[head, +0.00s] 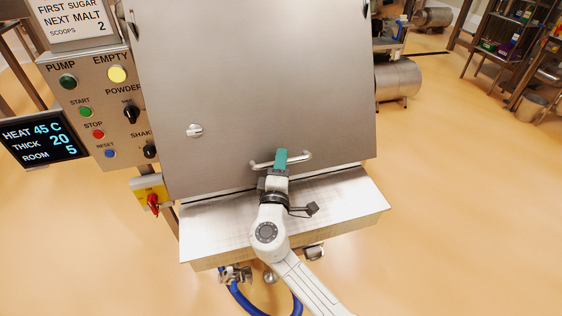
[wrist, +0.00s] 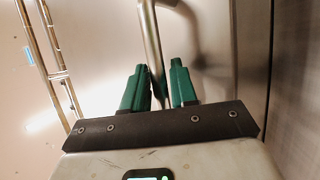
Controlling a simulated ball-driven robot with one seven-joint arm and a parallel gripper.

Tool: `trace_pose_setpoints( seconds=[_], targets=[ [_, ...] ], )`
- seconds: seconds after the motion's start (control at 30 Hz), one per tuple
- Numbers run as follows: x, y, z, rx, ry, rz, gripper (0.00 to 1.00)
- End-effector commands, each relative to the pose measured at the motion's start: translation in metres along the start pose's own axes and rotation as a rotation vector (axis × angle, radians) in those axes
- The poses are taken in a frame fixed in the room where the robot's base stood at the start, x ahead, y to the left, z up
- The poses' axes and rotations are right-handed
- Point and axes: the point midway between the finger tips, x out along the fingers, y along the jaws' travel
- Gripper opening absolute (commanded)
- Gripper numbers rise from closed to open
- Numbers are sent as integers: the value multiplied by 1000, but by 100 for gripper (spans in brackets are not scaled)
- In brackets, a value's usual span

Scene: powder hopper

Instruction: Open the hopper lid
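The hopper lid (head: 255,85) is a large flat steel panel, with its lower edge lying along the steel front ledge (head: 225,225); it looks shut. A bar handle (head: 298,160) is fixed near its lower edge. My gripper (head: 281,158) is at the middle of this handle. In the wrist view, the handle bar (wrist: 152,45) runs down between my two green fingers (wrist: 160,85). The fingers stand apart on either side of the bar, with what looks like a narrow gap on the right. The far finger is hidden in the head view.
A control panel (head: 100,95) with buttons and knobs stands left of the lid, with a display (head: 42,138) beside it. A yellow-and-red switch (head: 151,194) and a blue hose (head: 262,303) are lower down. The floor (head: 460,200) at right is clear.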

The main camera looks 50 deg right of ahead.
Motion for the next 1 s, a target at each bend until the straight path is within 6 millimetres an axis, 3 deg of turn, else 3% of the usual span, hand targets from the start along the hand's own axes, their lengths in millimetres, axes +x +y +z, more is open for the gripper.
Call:
trace_pose_setpoints(
  seconds=[0.23, 0.53, 1.0],
  targets=[
    [1, 0, 0, 0, 0, 0, 27],
    [0, 0, 0, 0, 0, 0, 0],
    [0, 1, 0, -1, 0, -3, 0]
  ],
)
